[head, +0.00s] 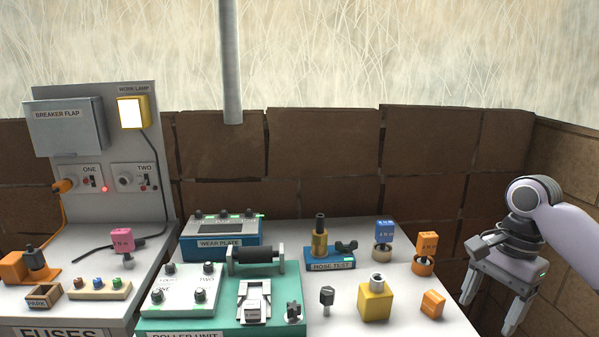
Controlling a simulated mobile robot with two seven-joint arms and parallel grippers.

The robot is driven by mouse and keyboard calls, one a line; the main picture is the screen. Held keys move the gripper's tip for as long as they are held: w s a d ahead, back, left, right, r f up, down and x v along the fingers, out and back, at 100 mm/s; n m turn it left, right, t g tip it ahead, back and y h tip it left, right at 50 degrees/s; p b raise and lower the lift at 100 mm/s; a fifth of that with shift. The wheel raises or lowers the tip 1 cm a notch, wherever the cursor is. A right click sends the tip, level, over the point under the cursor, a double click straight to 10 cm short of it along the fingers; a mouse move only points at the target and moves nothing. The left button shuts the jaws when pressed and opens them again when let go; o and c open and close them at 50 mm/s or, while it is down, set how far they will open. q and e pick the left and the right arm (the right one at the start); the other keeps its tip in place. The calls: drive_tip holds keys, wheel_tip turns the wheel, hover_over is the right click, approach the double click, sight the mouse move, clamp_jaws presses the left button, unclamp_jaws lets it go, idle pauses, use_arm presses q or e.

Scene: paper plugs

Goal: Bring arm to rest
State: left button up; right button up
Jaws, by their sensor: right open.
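My right gripper (490,311) hangs at the right side of the head view, with its arm coming in from the right edge. Its two fingers point down and stand apart, with nothing between them. It is to the right of the white bench top (400,326), apart from everything on it. The orange block (432,304) is the bench item closest to it. My left gripper is not in view.
The bench holds a roller unit (290,308), a blue wear plate box (222,238), a hose test block (331,259), a yellow block (376,301) and tagged plugs (427,244). A fuse panel (97,160) stands left. A brick wall (320,155) closes the back.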

drive_tip(key=s+a+f+n+t, duration=0.1)
drive_tip(key=s+a+f+n, duration=0.45)
drive_tip(key=f, duration=0.35)
drive_tip(key=s+a+f+n+t, duration=0.1)
drive_tip(key=s+a+f+n, duration=0.4)
drive_tip(key=f, duration=0.4)
drive_tip(key=s+d+f+n+t+h, duration=0.15)
drive_tip(key=s+n, duration=0.25)
drive_tip(key=s, duration=1.2)
drive_tip(key=w+a+f+t+y, duration=0.2)
drive_tip(key=w+f+t, duration=0.4)
drive_tip(key=f, duration=0.3)
drive_tip(key=shift+w+t, duration=0.4)
drive_tip(key=shift+t, duration=0.45)
